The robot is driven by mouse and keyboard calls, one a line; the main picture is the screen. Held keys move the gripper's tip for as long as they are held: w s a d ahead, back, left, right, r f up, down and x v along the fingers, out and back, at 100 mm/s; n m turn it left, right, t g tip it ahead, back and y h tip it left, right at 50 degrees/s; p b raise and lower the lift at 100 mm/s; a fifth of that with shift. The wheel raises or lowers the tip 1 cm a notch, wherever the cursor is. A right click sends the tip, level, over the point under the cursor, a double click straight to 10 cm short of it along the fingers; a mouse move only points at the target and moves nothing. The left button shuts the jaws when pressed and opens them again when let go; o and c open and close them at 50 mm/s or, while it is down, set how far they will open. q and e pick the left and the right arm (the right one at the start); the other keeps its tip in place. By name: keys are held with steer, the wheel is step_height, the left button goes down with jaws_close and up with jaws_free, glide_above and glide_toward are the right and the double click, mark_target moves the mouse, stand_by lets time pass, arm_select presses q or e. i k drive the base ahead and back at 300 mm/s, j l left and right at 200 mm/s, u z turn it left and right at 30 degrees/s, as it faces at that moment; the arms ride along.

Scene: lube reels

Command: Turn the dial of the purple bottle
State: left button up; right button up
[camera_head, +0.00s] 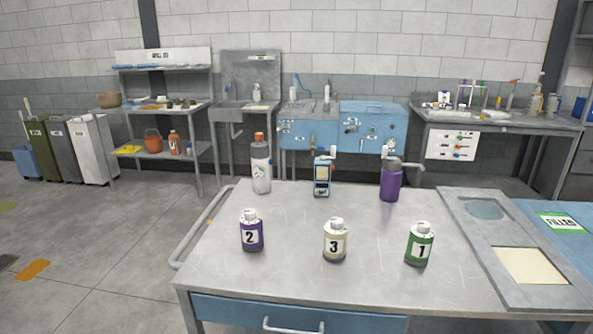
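A small bottle with a purple body, white cap and label "2" (251,231) stands upright at the front left of the metal table. A larger purple bottle (391,182) with a grey top that sticks out to the right stands upright at the table's back right. A dial on either purple bottle cannot be made out at this size. Neither of my grippers is in view.
On the table (300,285) stand a cream bottle "3" (335,241), a green bottle "1" (419,245), a white bottle with an orange cap (261,167) and a blue handheld device (322,177). A framed panel (470,232) lies at the right. The middle is clear.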

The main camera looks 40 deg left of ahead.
mark_target(250, 214)
steer(key=j+z, duration=0.2)
steer(key=j, duration=0.2)
steer(key=j+z, duration=0.2)
steer(key=j, duration=0.2)
steer(key=k+j+z, duration=0.2)
steer(key=j, duration=0.2)
steer(key=j+z, duration=0.25)
steer(key=j, duration=0.15)
steer(key=k+j+z, duration=0.2)
steer(key=j, duration=0.15)
steer(key=i, duration=0.05)
